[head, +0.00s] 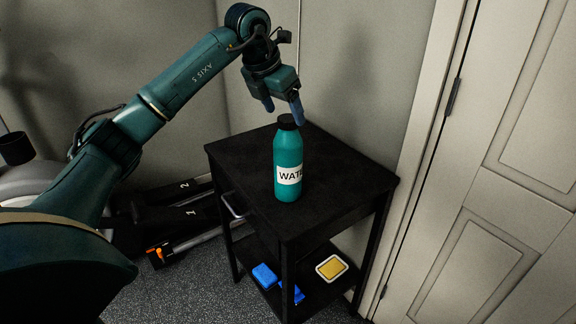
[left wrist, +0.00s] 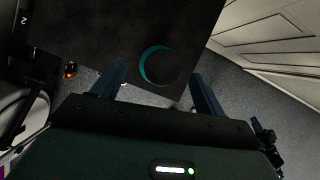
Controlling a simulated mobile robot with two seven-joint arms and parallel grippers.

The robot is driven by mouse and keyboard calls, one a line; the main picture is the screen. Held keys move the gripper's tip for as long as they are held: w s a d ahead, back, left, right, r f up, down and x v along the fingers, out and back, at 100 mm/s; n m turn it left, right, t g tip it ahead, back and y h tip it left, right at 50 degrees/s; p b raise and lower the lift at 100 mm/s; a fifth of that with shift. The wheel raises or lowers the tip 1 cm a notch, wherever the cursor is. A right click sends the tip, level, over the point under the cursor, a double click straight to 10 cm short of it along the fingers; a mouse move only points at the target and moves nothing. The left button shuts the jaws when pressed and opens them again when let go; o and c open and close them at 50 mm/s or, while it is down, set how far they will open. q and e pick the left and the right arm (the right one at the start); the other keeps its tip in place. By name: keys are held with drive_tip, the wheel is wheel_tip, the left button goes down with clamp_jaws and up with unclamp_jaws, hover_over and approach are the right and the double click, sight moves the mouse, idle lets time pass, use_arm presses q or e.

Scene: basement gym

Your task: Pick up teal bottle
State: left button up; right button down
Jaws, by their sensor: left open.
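The teal bottle (head: 288,160) stands upright on a black side table (head: 335,175). It has a black cap and a white label with partly visible lettering, "WATE". In the left wrist view the bottle (left wrist: 158,66) shows from above as a dark cap with a teal edge, ahead of and between the fingers. My left gripper (head: 283,108) is open, with blue fingers pointing down. It is above the table, close to the bottle's cap, and holds nothing. The left gripper (left wrist: 158,92) also shows in the left wrist view. My right gripper is not in view.
The table's lower shelf holds blue items (head: 264,275) and a yellow and white item (head: 331,268). A panelled door (head: 480,200) stands to the right, and a wall is close behind. Dark gym equipment (head: 165,215) lies on the floor to the left. The tabletop around the bottle is clear.

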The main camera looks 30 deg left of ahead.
sight(287, 118)
use_arm(q)
drive_tip(key=x, duration=0.4)
drive_tip(key=shift+s+d+f, duration=0.1)
drive_tip(key=shift+d, duration=0.05)
drive_tip(key=shift+c, duration=0.4)
drive_tip(key=c, duration=1.3)
